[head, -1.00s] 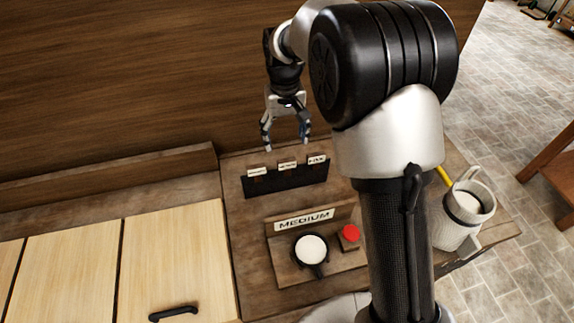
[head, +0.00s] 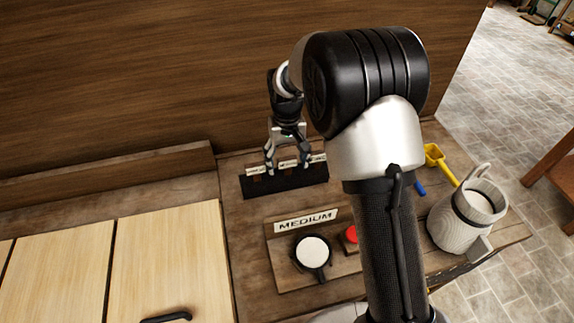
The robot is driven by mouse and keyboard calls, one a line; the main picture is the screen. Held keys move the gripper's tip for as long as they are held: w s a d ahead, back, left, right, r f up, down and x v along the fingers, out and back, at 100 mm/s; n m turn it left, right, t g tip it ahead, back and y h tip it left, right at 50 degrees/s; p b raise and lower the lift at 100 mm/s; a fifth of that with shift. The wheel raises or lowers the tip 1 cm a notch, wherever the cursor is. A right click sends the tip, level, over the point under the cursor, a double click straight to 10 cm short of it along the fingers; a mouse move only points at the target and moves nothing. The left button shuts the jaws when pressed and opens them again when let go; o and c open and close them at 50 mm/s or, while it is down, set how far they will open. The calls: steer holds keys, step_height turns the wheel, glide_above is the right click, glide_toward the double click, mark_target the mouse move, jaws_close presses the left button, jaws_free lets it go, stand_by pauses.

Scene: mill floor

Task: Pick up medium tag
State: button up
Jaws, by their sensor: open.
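Three small pale tags stand in a row in a dark rack (head: 262,186) on the wooden bench; their lettering is too small to read. The middle tag (head: 287,165) is partly hidden by my gripper (head: 287,170). The left tag (head: 256,170) and the right tag (head: 318,158) stay in the rack to either side. My gripper points down, open, with its fingers spread around the middle tag's place at the top of the rack. I cannot tell whether the fingers touch it.
A wooden stand with a "MEDIUM" sign (head: 306,221) holds a white-topped round dish (head: 312,251) and a red button (head: 351,235) in front of the rack. A grey mug-like container (head: 466,218) and a yellow scoop (head: 440,160) are at right. A wooden wall rises behind.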

steer(key=shift+r, duration=0.1)
steer(key=shift+c, duration=0.6)
steer(key=c, duration=0.8)
steer(key=shift+c, duration=0.2)
